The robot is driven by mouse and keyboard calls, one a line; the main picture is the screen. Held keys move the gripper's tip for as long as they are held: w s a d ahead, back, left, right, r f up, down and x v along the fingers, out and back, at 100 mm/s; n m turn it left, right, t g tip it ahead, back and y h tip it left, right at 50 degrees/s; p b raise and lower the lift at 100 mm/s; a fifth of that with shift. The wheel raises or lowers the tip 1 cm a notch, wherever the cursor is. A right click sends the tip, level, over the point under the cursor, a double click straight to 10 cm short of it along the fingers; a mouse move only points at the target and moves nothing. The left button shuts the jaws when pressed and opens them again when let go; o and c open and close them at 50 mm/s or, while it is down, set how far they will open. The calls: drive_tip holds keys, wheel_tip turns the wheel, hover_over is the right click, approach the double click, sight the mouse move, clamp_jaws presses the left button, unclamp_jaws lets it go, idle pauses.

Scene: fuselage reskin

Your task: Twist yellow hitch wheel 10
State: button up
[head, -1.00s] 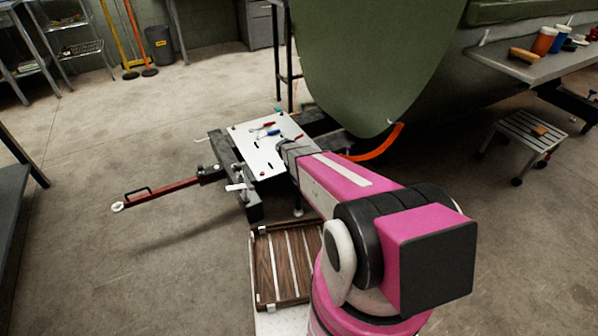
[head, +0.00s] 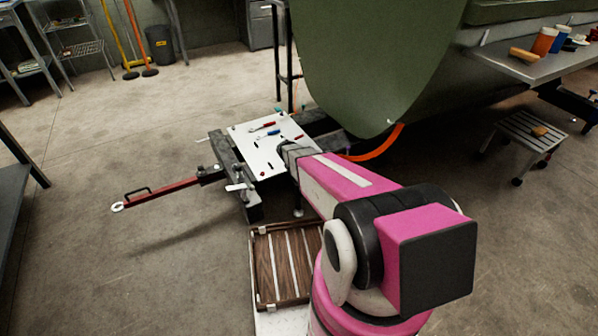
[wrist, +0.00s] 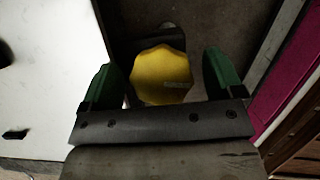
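The yellow hitch wheel (wrist: 162,75) shows in the wrist view as a scalloped yellow knob with small unreadable marking. It lies between the two green fingers of my gripper (wrist: 168,88), which are spread wide. A gap shows on each side of the wheel, so the fingers do not appear to touch it. The height between fingers and wheel is hard to tell. In the head view the wheel and my gripper are hidden behind my pink arm, which reaches toward the hitch frame beside the white plate (head: 262,160).
The white plate carries red- and blue-handled tools (head: 268,133). A red tow bar (head: 165,189) extends left from the frame. A wooden slatted tray (head: 283,265) lies in front. The large green fuselage (head: 375,60) stands behind. An orange hose (head: 385,148) runs beneath it. Floor at left is clear.

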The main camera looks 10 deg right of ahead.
drive_tip(key=v, duration=1)
drive_tip(key=shift+a+r, duration=0.15)
drive_tip(key=shift+r, duration=0.2)
drive_tip(key=shift+s, duration=0.15)
drive_tip(key=s+d+r+m+y, duration=0.1)
drive_tip(key=s+r+m+y, duration=0.1)
drive_tip(key=s+r+m, duration=0.4)
drive_tip(key=s+d+r+m+g+y, duration=0.1)
drive_tip(key=s+d+r+m+y, duration=0.1)
drive_tip(key=s+r+m, duration=0.5)
drive_tip(key=shift+s+d+r+m, duration=0.15)
drive_tip(key=shift+s+d+m, duration=0.2)
drive_tip(key=shift+s+m, duration=3.55)
drive_tip(key=shift+w+m, duration=0.5)
